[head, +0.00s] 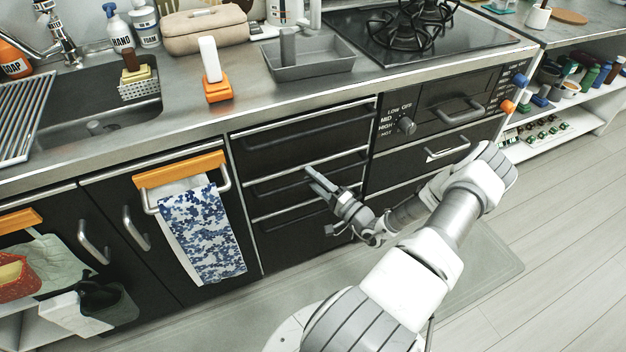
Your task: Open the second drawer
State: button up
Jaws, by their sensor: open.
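A stack of black drawers with silver top edges and bar handles stands in the middle of the counter front. The second drawer (268,168) from the top looks shut, its front in line with the top drawer (290,139) and the lower drawer (285,232). I cannot tell whether the fingers touch or straddle the bar. The gripper and wrist hide part of the drawer fronts to the right.
A blue patterned towel (203,232) hangs from the cabinet door handle to the left. An oven with knobs (440,108) is to the right. A grey tray (308,66) and an orange-based object (217,91) stand on the counter above. The floor (560,240) to the right is clear.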

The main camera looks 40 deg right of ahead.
jog(key=shift+c, duration=0.4)
grip_shut()
dwell(1.1)
